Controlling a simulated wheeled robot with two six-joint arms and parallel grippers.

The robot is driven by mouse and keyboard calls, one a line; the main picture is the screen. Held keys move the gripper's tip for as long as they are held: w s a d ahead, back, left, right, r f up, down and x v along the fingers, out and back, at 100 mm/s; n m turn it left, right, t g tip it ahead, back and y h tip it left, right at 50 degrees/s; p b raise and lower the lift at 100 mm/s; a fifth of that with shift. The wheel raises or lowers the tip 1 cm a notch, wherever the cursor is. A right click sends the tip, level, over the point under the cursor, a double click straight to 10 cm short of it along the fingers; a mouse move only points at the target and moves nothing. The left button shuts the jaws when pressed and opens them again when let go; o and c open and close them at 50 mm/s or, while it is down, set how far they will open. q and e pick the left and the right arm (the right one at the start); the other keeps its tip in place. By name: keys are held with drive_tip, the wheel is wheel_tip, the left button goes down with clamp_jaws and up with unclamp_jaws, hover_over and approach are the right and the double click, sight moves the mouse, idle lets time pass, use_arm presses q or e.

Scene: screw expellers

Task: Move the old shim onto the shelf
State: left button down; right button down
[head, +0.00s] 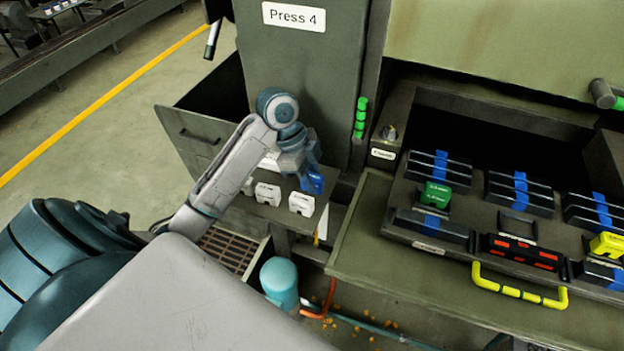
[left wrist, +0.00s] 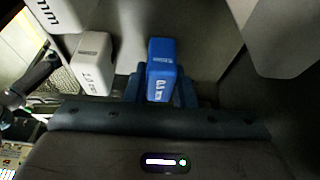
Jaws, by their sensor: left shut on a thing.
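A blue shim (head: 312,184) is between the fingers of my left gripper (head: 306,176). In the left wrist view the blue shim (left wrist: 162,70) carries white print, and my left gripper (left wrist: 160,92) is shut on it. The shim is over the right part of the small grey shelf (head: 266,211) below the Press 4 panel. I cannot tell whether it touches the shelf. White shims (head: 268,193) stand on that shelf, one of them (head: 301,204) close in front of the blue one. My right gripper is not in view.
A green shim (head: 436,195) and a yellow shim (head: 607,245) sit on the dark tray with blue-striped bars at the right. A yellow handle (head: 520,294) is at its front. An open grey bin (head: 195,135) is left of the shelf. A teal cylinder (head: 280,280) stands below.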

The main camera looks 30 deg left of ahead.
use_arm(q)
drive_tip(key=c, duration=1.6)
unclamp_jaws()
drive_tip(key=shift+f, duration=0.15)
drive_tip(key=shift+c, duration=0.2)
drive_tip(key=o, duration=0.4)
drive_tip(key=shift+o, duration=0.2)
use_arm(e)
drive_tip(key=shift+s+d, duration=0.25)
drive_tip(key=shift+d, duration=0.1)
